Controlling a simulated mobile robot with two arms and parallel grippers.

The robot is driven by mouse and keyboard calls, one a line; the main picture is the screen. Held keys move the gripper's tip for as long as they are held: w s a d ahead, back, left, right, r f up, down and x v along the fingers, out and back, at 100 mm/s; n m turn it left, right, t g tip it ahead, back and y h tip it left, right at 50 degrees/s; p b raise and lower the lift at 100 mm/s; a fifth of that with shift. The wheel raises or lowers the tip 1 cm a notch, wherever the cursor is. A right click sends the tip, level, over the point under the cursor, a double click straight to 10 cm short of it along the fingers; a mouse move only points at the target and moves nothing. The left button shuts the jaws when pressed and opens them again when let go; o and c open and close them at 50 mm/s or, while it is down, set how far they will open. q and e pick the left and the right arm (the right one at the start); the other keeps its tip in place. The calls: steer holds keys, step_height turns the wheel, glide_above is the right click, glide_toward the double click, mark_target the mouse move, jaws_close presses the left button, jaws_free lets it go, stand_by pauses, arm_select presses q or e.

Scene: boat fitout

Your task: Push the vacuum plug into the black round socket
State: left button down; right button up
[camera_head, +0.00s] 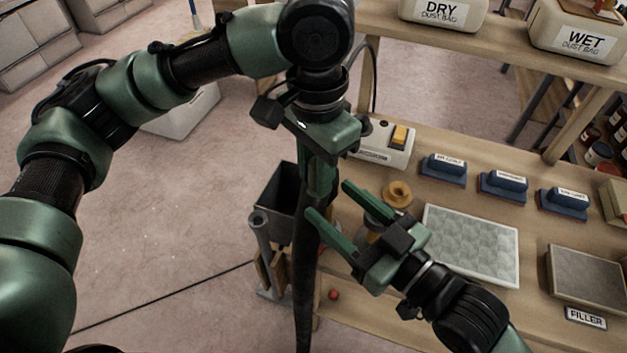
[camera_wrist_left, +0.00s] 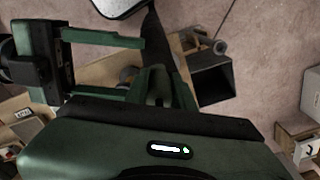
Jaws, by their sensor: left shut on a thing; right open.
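My left gripper (camera_head: 319,200) points down near the bench's left edge and is shut. A thick black hose (camera_head: 303,285) hangs straight down from between its fingers; it also shows in the left wrist view (camera_wrist_left: 172,50). A plug at the held end is hidden by the fingers. A dark round part (camera_head: 365,127), seemingly the black socket, is on the left end of a white box with a yellow switch (camera_head: 399,135), partly hidden by my left gripper. My right gripper (camera_head: 330,208) is open and empty just right of the hose, its fingers pointing up-left.
A black bin (camera_head: 280,195) stands left of the bench. A wooden ring (camera_head: 397,194), a patterned panel (camera_head: 480,240) and blue blocks (camera_head: 443,169) lie on the bench. A thin black cable (camera_head: 374,75) rises behind my left wrist. A shelf with dust bag bins (camera_head: 436,12) overhangs the back.

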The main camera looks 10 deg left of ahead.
steer(key=x, duration=0.9)
steer(key=shift+f, duration=0.1)
steer(key=shift+s, duration=0.1)
jaws_close()
arm_select(q)
steer(key=c, duration=1.1)
jaws_free()
